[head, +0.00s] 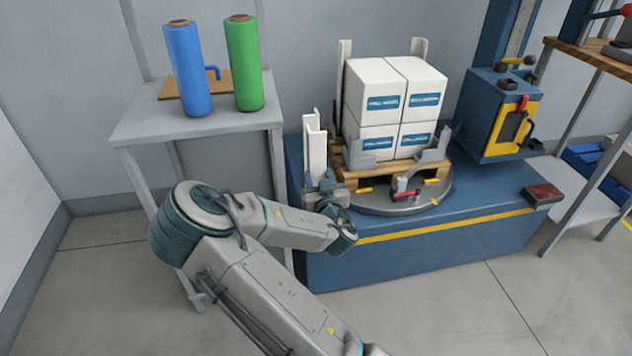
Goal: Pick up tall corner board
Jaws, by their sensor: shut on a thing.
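My gripper (322,185) is at the left front of the pallet, partly hidden by my own wrist. It is shut on a white upright corner board (315,148), which rises above the jaws. The held board stands left of the stacked white boxes (395,100), with a gap between. Another tall pale board (344,65) stands upright behind the stack's left side. One more (419,48) stands at its back right. The boxes sit on a wooden pallet (378,178) on a round turntable (408,203). I cannot tell whether the held board's lower end touches anything.
A grey table (190,124) at left holds a blue roll (185,70) and a green roll (243,65). A blue platform (430,240) carries the turntable and a red-topped block (541,195). A blue and yellow machine unit (498,115) stands right. The front floor is open.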

